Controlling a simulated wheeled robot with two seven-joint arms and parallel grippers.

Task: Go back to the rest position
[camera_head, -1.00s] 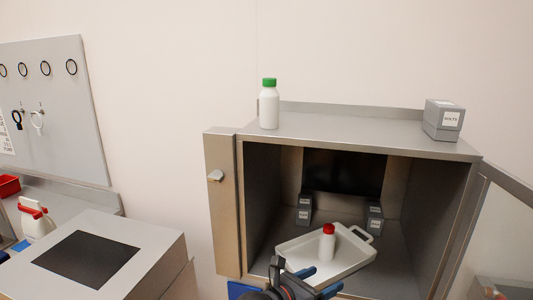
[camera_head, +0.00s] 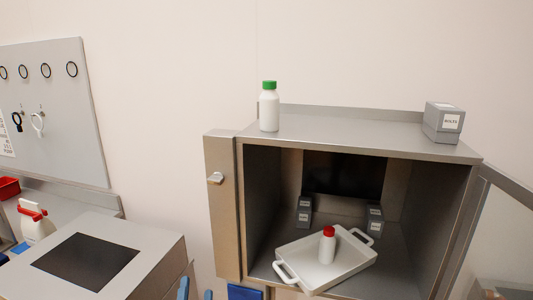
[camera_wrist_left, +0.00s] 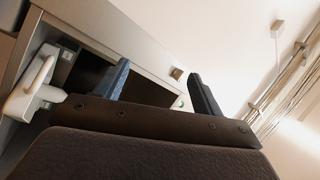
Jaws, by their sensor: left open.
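My left gripper (camera_head: 195,292) shows only as blue fingertips at the bottom edge of the head view, left of the open cabinet (camera_head: 225,200). Its two fingers also show in the left wrist view (camera_wrist_left: 160,88), apart with nothing between them. A white tray (camera_head: 304,274) with two handles rests in the cabinet, its near handle at the front opening. A white bottle with a red cap (camera_head: 328,248) stands upright on it. In the left wrist view, the tray's handle (camera_wrist_left: 40,78) shows at the left, apart from the fingers. My right gripper is not in view.
A green-capped white bottle (camera_head: 269,108) and a grey box (camera_head: 444,122) stand on the cabinet top. Small grey boxes (camera_head: 304,212) are inside. The cabinet's glass door (camera_head: 505,230) stands open at right. A grey unit with a dark panel (camera_head: 85,262) is at left.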

